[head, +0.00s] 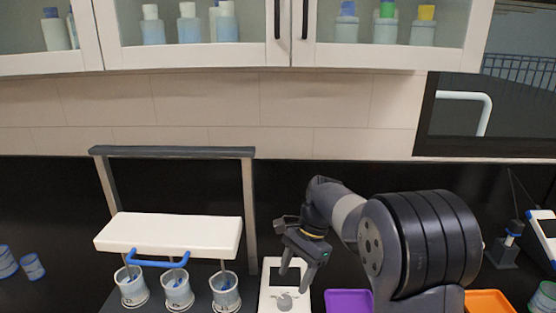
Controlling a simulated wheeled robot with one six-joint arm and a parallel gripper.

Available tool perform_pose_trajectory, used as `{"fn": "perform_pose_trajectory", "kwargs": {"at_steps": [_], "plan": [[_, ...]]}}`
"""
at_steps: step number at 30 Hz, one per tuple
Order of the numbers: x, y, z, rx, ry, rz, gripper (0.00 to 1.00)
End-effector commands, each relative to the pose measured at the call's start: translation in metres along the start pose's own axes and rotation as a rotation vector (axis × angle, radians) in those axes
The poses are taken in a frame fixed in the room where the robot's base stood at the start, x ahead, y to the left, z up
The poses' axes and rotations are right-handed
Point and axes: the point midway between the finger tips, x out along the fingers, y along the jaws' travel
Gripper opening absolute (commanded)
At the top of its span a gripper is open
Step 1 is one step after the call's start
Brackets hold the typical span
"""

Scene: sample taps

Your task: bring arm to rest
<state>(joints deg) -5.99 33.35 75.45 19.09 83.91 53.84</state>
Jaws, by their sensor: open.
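My arm reaches in from the lower right in the head view. My gripper (293,267) points down and is open, with nothing seen between its fingers. It hangs over or just in front of a white device (270,299) with a dark screen and a grey round part (285,301). I cannot tell whether the fingertips touch that device.
Left of my gripper, a white block (170,235) with a blue handle (157,263) sits in a grey frame above several cups (178,288). A purple tray (348,302) and an orange tray (490,301) lie near my arm. Wall cabinets (200,56) hang above.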

Motion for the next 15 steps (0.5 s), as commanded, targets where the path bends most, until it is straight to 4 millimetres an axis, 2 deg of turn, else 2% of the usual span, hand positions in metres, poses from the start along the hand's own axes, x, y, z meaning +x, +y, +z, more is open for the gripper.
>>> {"fn": "perform_pose_trajectory", "kwargs": {"at_steps": [3, 6, 15], "plan": [[-0.02, 0.0, -0.001, 0.001, 0.002, -0.002, 0.55], [-0.031, 0.0, -0.001, 0.0, 0.001, -0.001, 0.55], [-0.044, 0.0, 0.0, -0.001, 0.001, 0.001, 0.55]]}}
